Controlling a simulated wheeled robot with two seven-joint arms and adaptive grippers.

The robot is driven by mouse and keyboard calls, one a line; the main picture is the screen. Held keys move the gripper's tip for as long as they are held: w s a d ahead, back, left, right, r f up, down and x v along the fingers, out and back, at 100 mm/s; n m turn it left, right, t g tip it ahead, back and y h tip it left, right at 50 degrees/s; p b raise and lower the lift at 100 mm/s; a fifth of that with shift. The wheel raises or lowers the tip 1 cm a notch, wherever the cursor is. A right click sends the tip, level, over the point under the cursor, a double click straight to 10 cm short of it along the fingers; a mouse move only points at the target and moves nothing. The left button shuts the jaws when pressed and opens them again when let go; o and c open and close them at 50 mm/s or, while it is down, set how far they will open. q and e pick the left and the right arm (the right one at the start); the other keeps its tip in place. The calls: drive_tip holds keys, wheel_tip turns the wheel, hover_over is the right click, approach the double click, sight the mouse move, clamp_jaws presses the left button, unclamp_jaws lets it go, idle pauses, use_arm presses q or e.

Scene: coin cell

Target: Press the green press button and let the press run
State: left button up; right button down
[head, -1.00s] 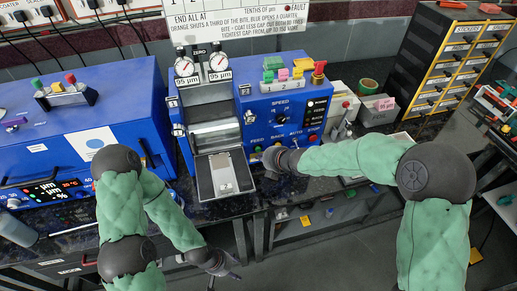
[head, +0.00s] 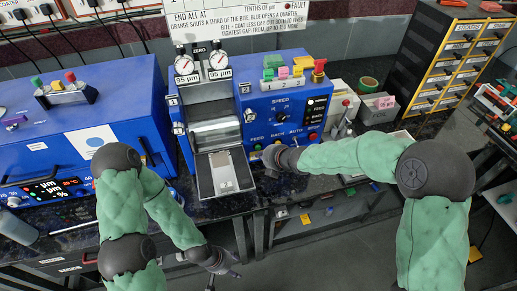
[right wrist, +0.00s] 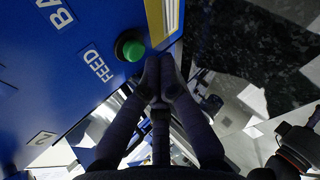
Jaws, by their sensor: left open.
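The green button (right wrist: 131,47) sits in a dark collar on the blue press panel, beside the FEED label, in the right wrist view. The blue press (head: 247,112) stands on the bench in the head view, with rollers (head: 214,132) and a metal tray (head: 224,174) at its front. My right gripper (right wrist: 160,62) has its fingertips together with nothing between them. The tips are beside the button; I cannot tell whether they touch the panel. In the head view, its hand is just right of the tray. My left gripper (head: 224,268) is open and empty, low in front of the bench.
A large blue machine (head: 122,91) stands left of the press. Two dial gauges (head: 218,62) top the rollers. Colored blocks and a red knob (head: 319,66) sit on the press. Right are small bins (head: 378,108) and a yellow-edged drawer cabinet (head: 455,70). Floor space in front is open.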

drive_tip(key=shift+w, duration=0.1)
idle(0.4)
drive_tip(key=shift+w+a, duration=0.15)
drive_tip(key=shift+w, duration=0.15)
